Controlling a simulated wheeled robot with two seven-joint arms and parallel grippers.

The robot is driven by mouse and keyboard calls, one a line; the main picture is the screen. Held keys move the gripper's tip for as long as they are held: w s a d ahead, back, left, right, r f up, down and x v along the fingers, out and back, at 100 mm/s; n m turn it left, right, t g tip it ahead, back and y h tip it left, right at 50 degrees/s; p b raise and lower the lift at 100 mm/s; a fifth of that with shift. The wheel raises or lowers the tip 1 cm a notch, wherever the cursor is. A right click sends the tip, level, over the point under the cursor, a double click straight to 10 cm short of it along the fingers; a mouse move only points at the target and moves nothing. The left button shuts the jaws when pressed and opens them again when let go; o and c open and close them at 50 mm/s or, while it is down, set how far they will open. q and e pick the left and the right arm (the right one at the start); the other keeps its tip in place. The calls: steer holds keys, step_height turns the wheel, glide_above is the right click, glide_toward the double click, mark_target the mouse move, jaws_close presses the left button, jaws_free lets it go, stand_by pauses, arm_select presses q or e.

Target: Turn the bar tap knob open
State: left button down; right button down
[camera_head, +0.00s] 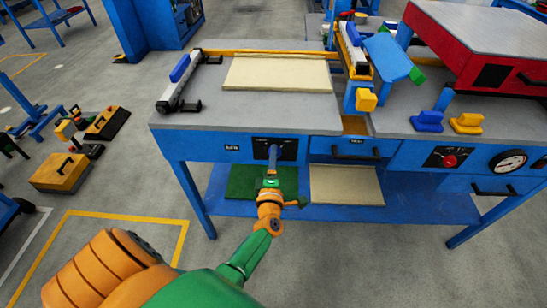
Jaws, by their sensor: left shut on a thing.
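My left arm reaches up from the bottom of the head view to the front panel of the blue workbench (210,148). My left gripper (272,163) is at a black plate (288,148) on that panel, shut on the bar tap knob there. The gripper hides most of the knob, so its turn angle cannot be told. A small white label sits on the panel left of the plate. My right gripper is not in view.
A second black plate with a red knob (450,161) and a round gauge (508,161) are further right. A drawer handle (356,153) sticks out right of my gripper. A cream panel (278,74) lies on the bench top. The lower shelf (420,208) is below.

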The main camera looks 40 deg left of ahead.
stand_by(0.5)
arm_select(q)
steer(key=shift+c, duration=1.8)
jaws_free()
steer(key=v, duration=0.7)
steer(key=shift+p, duration=0.3)
steer(key=shift+s, duration=0.1)
